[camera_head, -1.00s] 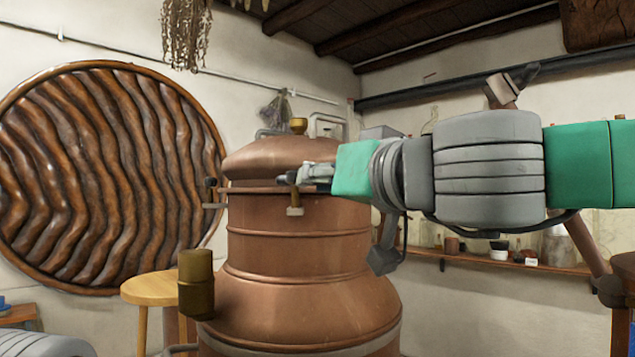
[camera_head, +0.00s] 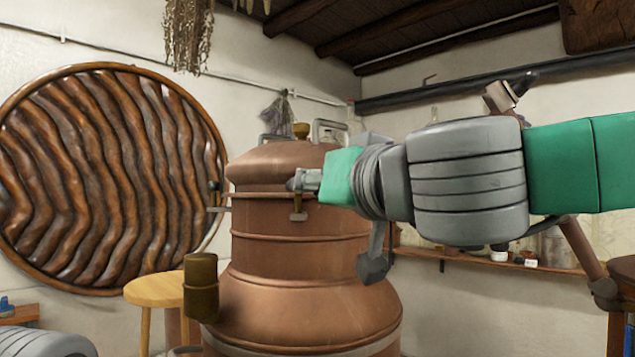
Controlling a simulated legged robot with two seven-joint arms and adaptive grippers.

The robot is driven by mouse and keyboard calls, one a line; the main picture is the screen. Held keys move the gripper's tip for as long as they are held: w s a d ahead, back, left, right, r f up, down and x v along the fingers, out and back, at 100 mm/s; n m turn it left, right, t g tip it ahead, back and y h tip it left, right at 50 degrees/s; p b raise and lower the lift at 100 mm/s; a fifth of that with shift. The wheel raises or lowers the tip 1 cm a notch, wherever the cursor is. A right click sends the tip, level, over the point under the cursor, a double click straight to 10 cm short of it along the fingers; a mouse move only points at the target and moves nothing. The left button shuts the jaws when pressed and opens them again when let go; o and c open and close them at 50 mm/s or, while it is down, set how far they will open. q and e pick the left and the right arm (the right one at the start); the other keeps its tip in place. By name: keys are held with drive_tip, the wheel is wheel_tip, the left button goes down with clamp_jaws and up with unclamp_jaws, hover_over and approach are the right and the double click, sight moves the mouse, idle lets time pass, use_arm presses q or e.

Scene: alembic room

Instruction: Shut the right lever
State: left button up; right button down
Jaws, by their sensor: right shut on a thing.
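The copper still (camera_head: 285,250) stands in the middle of the view. The right lever (camera_head: 298,208) is a small brass-coloured latch on the front of the still, at the seam under its lid (camera_head: 262,165). My right gripper (camera_head: 297,182) reaches in from the right and is shut at the top of this lever; my green and grey arm hides part of the lid's right side. Another lever (camera_head: 216,198) sticks out at the left edge of the seam. At the bottom left, a grey part of my left arm shows, but its gripper is out of view.
A brass cylinder (camera_head: 201,288) stands in front of the still at lower left, near a round wooden stool (camera_head: 155,290). A large carved wooden disc (camera_head: 105,180) is on the left wall. A shelf (camera_head: 480,257) with jars runs along the right wall.

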drive_tip(key=shift+r+h, duration=0.15)
drive_tip(key=shift+h, duration=0.15)
drive_tip(key=m+h+p, duration=0.2)
drive_tip(key=a+m+t+h+p, duration=0.1)
drive_tip(key=m+h, duration=0.1)
drive_tip(key=h, duration=0.1)
drive_tip(key=a+m+t+h+p, duration=0.1)
drive_tip(key=h+p, duration=0.1)
drive_tip(key=h, duration=0.1)
drive_tip(key=shift+s+a+m+p, duration=0.1)
drive_tip(key=shift+s+m+p, duration=0.15)
drive_tip(key=shift+m+p, duration=0.15)
